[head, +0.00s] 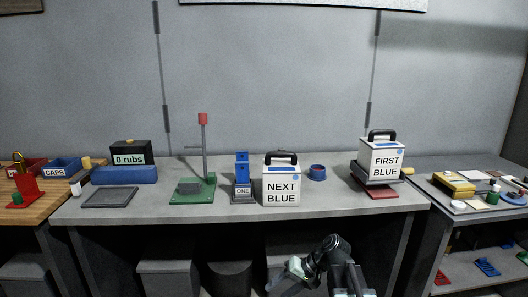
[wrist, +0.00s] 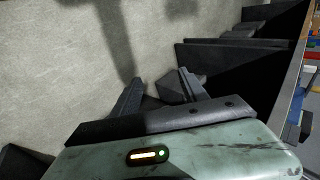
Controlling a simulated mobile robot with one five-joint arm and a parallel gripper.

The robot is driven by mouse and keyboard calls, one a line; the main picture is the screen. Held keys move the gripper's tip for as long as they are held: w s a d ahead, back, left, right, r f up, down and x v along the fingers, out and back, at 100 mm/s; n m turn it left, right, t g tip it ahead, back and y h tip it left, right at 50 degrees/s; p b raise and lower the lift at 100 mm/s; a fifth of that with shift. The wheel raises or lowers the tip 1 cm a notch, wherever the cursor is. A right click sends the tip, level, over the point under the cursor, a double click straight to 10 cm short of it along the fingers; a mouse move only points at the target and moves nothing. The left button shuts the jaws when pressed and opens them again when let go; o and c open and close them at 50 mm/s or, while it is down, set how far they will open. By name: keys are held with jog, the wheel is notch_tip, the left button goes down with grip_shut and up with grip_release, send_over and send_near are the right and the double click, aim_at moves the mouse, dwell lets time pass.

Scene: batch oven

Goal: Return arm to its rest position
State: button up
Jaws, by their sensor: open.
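My gripper (wrist: 160,78) is open, with its two dark fingers apart and nothing between them in the wrist view. In the head view my arm is bent low at the bottom, in front of the grey bench (head: 235,212) and below its top. The gripper end (head: 284,280) points down and left there, partly cut off by the frame edge. A white box marked NEXT BLUE (head: 282,188) stands on the bench near its front edge, above my arm. A white box marked FIRST BLUE (head: 381,160) sits on a dark tray at the right.
Grey bins (head: 168,280) stand under the bench. A side shelf (head: 470,215) holds small items at right.

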jog(key=s+d+f+h, duration=0.6)
jog(key=s+d+h, duration=0.15)
jog(key=d, duration=0.25)
notch_tip(320, 180, up, 17)
jog(key=d+p, duration=0.1)
jog(key=p, duration=1.5)
jog(key=shift+d+g+h+p, duration=0.35)
jog(key=shift+g+p, duration=0.05)
jog(key=shift+w, duration=0.1)
